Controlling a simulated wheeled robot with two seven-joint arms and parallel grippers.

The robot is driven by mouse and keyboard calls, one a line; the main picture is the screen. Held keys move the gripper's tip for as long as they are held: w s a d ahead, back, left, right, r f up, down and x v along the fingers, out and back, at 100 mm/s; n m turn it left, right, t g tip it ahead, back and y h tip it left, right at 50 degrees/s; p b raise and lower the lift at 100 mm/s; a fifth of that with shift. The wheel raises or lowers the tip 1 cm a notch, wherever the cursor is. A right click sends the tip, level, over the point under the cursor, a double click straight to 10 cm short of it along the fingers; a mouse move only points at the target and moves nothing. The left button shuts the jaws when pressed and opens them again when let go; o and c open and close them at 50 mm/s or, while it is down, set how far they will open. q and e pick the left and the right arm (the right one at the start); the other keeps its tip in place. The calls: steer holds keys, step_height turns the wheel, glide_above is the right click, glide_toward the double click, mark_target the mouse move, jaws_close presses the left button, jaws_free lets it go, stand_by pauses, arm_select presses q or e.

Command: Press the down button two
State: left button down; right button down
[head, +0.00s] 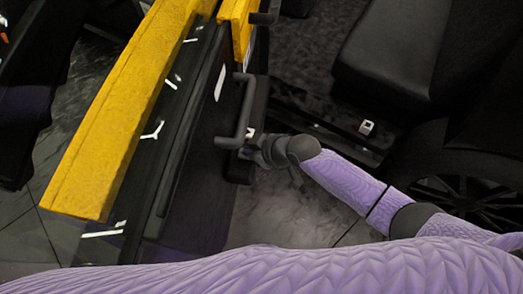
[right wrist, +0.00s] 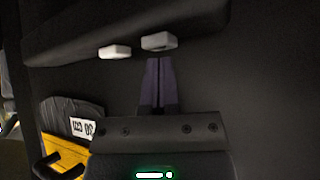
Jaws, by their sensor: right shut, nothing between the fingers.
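Two small pale buttons stick out from a dark panel in the right wrist view: a left one (right wrist: 115,52) and a right one (right wrist: 159,41). I cannot tell from any marking which is down button two. My right gripper (head: 250,146) reaches the dark door panel beside its handle in the head view. In the right wrist view its fingers (right wrist: 158,62) are together and empty, with the tips just below the right button; I cannot tell whether they touch it. A small white spot (head: 250,131) shows by the gripper in the head view. My left gripper is out of view.
A dark bar handle (head: 240,112) stands out from the door close to my right gripper. A yellow-topped door edge (head: 120,110) runs along the left. A dark seat (head: 390,55) and a spoked wheel (head: 470,190) are at the right. Grey floor (head: 280,215) shows below the gripper.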

steer(key=shift+w+a+f, duration=0.15)
steer(key=shift+a+f, duration=0.05)
steer(key=shift+f, duration=0.05)
